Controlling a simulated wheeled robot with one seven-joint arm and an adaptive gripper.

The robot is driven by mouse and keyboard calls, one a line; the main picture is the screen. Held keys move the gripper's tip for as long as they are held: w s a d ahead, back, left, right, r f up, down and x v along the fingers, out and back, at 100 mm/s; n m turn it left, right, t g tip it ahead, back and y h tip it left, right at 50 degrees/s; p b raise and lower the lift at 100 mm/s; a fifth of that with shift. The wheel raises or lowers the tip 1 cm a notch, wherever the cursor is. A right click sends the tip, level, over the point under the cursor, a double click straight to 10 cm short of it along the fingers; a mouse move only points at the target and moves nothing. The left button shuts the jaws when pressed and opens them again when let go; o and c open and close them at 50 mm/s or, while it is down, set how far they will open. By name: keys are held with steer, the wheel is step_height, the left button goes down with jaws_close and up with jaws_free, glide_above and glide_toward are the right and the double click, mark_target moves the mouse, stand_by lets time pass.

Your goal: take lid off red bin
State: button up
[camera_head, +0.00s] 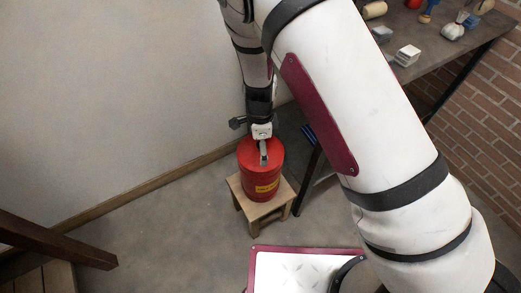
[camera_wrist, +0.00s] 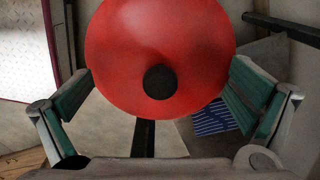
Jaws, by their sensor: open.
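The red bin (camera_head: 262,186) stands upright on a small wooden stool, with a yellow label on its side. Its round red lid (camera_head: 247,152) is on top, below my gripper (camera_head: 263,150). In the wrist view the lid (camera_wrist: 195,50) fills the upper middle, with a round black knob (camera_wrist: 160,82) on it. My gripper (camera_wrist: 161,85) is open there, with one green-padded finger on each side of the lid. I cannot tell whether the fingers touch the lid. The bin's body is hidden below the lid in the wrist view.
The wooden stool (camera_head: 264,216) stands by a pale wall (camera_head: 120,90). A workbench (camera_head: 455,60) with tools and small boxes is at the upper right. A dark wooden beam (camera_head: 60,240) is at the lower left. Concrete floor is clear left of the stool.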

steer(key=shift+f, duration=0.1)
steer(key=c, duration=1.6)
steer(key=shift+c, duration=0.2)
